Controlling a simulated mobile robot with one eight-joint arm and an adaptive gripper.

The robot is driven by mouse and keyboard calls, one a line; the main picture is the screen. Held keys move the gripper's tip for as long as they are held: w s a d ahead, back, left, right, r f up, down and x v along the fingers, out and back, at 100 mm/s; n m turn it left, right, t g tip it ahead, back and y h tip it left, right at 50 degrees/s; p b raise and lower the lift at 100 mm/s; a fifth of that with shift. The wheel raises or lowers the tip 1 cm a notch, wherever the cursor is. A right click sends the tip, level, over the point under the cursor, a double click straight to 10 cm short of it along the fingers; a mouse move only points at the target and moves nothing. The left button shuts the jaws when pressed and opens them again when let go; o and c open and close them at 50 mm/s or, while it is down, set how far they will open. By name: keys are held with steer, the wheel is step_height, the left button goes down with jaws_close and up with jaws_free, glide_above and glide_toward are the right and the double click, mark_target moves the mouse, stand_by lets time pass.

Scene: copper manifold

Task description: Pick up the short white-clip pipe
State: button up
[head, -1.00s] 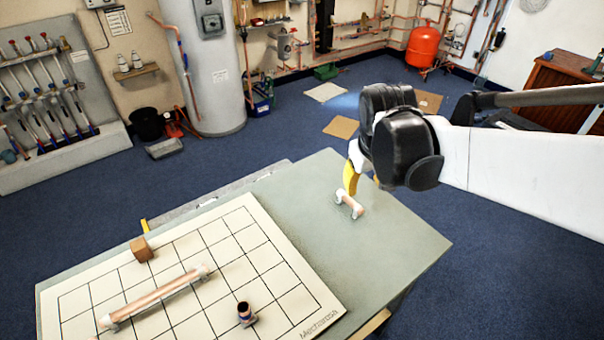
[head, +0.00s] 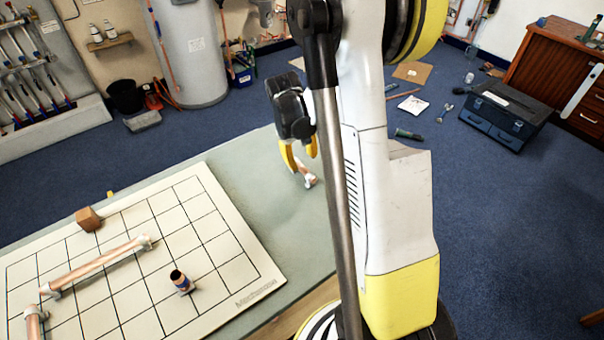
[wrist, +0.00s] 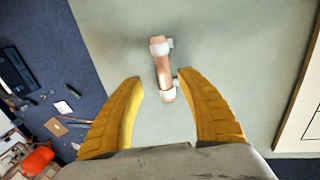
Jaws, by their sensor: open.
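The short white-clip pipe (head: 302,171) is a short copper tube with a white clip at each end. It lies on the bare green-grey tabletop, right of the gridded board. My gripper (head: 298,152) is at the pipe in the head view and partly hides it. In the wrist view the short pipe (wrist: 162,72) lies beyond my yellow fingertips (wrist: 157,80), roughly in line with the gap between them. The near clip is close to the right finger; whether they touch I cannot tell. The fingers are spread and hold nothing.
The gridded white board (head: 232,270) bears a long copper pipe (head: 100,262), a dark-topped copper fitting (head: 181,281) and a brown block (head: 88,219). Another pipe piece (head: 34,322) shows at the lower left. A dark toolbox (head: 507,113) stands on the floor at right.

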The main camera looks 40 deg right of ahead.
mark_target(303, 167)
steer(key=f+b, duration=0.1)
steer(key=f, duration=0.1)
steer(key=f+b, duration=0.2)
steer(key=f, duration=0.1)
steer(key=shift+s+d+f, duration=0.1)
steer(key=shift+d+f, duration=0.05)
steer(key=shift+d, duration=0.05)
jaws_close()
steer(key=shift+r, duration=0.25)
